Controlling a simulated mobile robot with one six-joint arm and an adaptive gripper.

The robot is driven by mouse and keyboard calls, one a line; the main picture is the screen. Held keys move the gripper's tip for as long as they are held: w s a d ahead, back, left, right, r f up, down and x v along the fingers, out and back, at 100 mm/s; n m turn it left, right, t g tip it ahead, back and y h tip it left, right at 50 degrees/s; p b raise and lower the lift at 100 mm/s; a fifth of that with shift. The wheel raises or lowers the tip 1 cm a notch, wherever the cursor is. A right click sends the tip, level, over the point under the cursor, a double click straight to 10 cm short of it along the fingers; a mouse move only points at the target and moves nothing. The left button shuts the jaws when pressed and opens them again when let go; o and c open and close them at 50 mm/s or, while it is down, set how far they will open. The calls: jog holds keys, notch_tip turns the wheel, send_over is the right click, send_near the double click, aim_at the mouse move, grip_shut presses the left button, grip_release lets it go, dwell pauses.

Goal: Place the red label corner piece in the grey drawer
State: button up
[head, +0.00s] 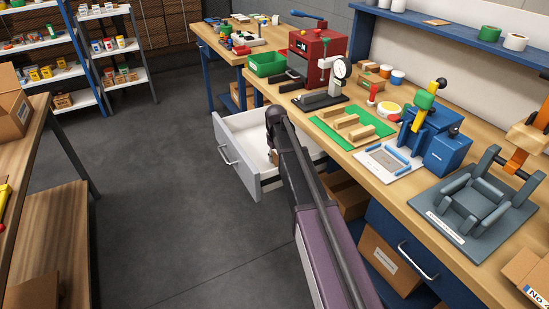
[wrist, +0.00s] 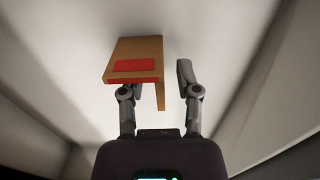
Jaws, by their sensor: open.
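The red label corner piece (wrist: 138,50) is a tan L-shaped piece with a red patch in the wrist view. It is inside the grey drawer (head: 222,140), over its pale floor (wrist: 220,30). My gripper (wrist: 160,88) is open around one flange of the piece. The left finger's tip is hidden by the piece, and the right finger stands clear of it with a gap. In the head view, my gripper (head: 273,152) reaches down into the open drawer. A small tan part of the piece shows there; my arm hides the rest.
The drawer is pulled out below the workbench (head: 330,140), its walls close around my gripper. A green mat with wooden blocks (head: 352,125), a red press (head: 318,55) and a green bin (head: 267,64) stand above. Open grey floor (head: 150,190) lies left.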

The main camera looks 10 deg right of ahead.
jog(key=shift+r+p, duration=5.35)
jog(key=shift+r, duration=0.3)
jog(key=shift+s, duration=0.1)
jog(key=s+m, duration=0.3)
jog(key=s, duration=2.5)
jog(key=shift+s+d+m, duration=0.15)
jog(key=shift+d+m, duration=0.15)
